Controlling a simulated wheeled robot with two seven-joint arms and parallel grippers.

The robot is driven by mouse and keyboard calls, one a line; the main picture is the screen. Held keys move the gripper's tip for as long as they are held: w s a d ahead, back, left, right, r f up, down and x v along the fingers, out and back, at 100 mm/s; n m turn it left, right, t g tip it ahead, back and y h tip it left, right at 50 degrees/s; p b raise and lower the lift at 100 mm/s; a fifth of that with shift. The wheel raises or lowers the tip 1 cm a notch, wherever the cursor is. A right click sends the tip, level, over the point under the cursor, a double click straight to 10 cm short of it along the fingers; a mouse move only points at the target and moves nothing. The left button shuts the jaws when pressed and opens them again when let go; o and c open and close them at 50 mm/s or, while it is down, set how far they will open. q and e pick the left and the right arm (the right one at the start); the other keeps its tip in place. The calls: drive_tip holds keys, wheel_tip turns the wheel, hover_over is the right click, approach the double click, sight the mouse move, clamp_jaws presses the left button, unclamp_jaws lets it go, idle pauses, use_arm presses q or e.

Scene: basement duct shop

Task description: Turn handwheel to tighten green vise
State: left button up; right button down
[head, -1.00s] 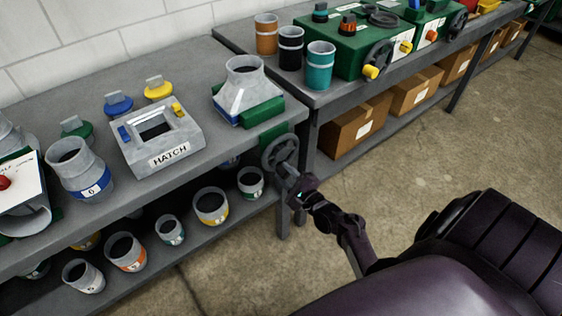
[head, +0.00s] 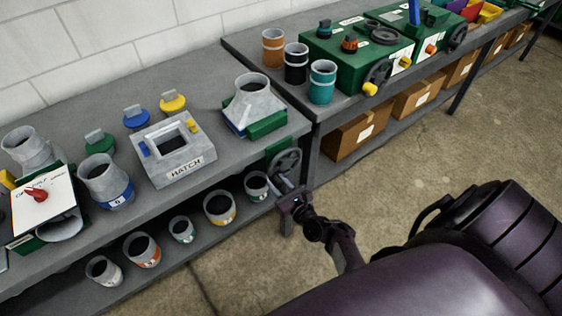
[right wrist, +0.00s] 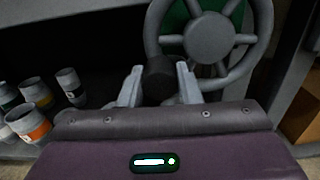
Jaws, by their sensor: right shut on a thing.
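The green vise (head: 267,125) is at the right end of the near bench, with a grey square-to-round duct fitting (head: 252,98) seated at it. Its grey spoked handwheel (head: 286,161) is on the bench's front side, below the top. In the right wrist view the handwheel (right wrist: 210,38) fills the upper right, with green behind its spokes. My right gripper (head: 281,184) is at the wheel's lower left. Its two fingers are shut on the dark handle knob (right wrist: 160,76) at the wheel's rim. My left gripper is not in view.
A grey hatch block (head: 172,150), colored-knob lids and duct pieces stand on the near bench. Several banded cups (head: 220,208) are on its lower shelf. A second bench (head: 335,100) with green machines adjoins at right. Concrete floor (head: 440,125) is open in front.

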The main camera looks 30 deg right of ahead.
drive_tip(key=r+m+p, duration=0.1)
drive_tip(key=m, duration=0.1)
drive_tip(key=r+m+p, duration=0.1)
drive_tip(key=shift+a+r+m+p, duration=0.1)
drive_tip(key=shift+a+m+p, duration=0.25)
drive_tip(key=shift+m+p, duration=0.05)
drive_tip(key=shift+r+m+p, duration=0.3)
drive_tip(key=shift+m+p, duration=0.15)
drive_tip(key=shift+m, duration=0.25)
drive_tip(key=c, duration=1.3)
unclamp_jaws()
drive_tip(key=s+p, duration=0.1)
drive_tip(key=s, duration=0.6)
drive_tip(key=shift+s+d, duration=0.1)
drive_tip(key=shift+s, duration=0.25)
